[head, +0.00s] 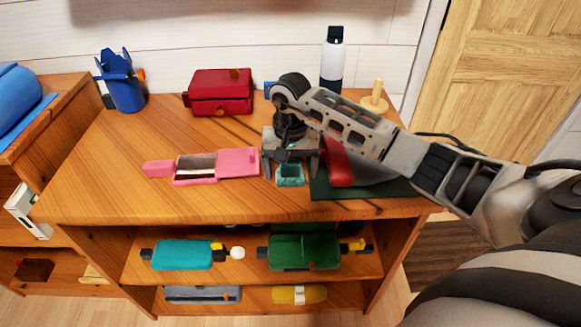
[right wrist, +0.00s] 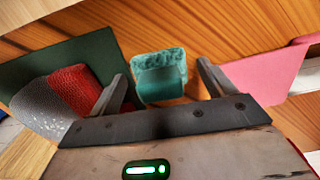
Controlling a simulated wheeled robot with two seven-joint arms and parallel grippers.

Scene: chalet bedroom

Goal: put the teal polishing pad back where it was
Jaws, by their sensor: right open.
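The teal polishing pad (head: 290,175) is at the front of the wooden table top, between a pink item and a dark green mat. In the right wrist view the pad (right wrist: 160,82) has a fuzzy far edge and lies between my fingers, with a gap on each side. My right gripper (head: 291,166) is open and points down over the pad; its fingertips (right wrist: 163,78) show on both sides of it. My left gripper is not in view.
The dark green mat (head: 385,189) bears a red item (head: 337,163) and a grey item. The pink item (head: 240,161) lies left of the pad. A red case (head: 221,92), blue cup (head: 125,95) and bottle (head: 332,62) stand behind. Shelves below hold teal and green cases.

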